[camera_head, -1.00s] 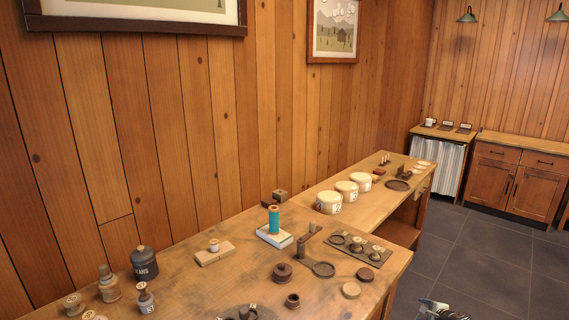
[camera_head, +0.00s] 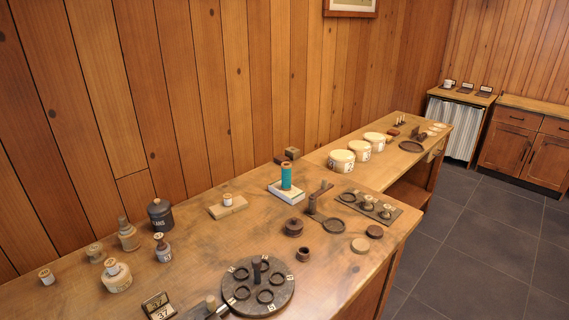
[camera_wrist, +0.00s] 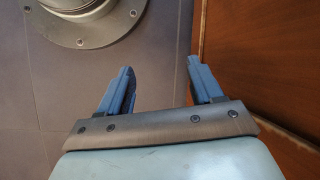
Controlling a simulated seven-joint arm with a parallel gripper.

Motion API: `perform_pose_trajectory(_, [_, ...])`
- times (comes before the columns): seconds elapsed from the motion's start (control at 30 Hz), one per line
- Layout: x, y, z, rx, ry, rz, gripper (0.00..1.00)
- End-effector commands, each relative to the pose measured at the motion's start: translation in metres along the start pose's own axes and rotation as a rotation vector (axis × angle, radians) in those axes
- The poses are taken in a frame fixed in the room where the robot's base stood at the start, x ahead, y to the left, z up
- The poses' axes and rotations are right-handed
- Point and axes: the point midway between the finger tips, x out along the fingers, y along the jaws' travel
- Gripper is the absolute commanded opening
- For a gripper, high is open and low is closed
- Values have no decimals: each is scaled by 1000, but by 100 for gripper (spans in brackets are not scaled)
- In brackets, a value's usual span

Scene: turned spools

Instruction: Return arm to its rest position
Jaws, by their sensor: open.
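My gripper (camera_wrist: 159,66) shows in the wrist view with its two blue fingers spread apart and nothing between them. It hangs over the grey floor (camera_wrist: 60,110), beside a reddish-brown wooden panel (camera_wrist: 255,60) on the right. A round grey metal base (camera_wrist: 85,15) with bolts, which looks like my own, sits at the top left of that view. My arm and gripper do not show in the head view.
A long wooden bench (camera_head: 345,275) carries a round dark tray (camera_head: 258,288) with several rings, a teal spool (camera_head: 286,177), a dark canister (camera_head: 160,214) and drums (camera_head: 342,160). A cabinet (camera_head: 520,150) stands farther back. The tiled floor (camera_head: 470,240) right of the bench is clear.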

Motion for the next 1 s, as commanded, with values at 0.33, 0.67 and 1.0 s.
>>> perform_pose_trajectory(0.33, [28, 34, 110, -320, -137, 327, 65])
perform_pose_trajectory(0.67, [30, 45, 128, -391, -166, 400, 65])
perform_pose_trajectory(1.0, [30, 45, 128, -391, -166, 400, 65])
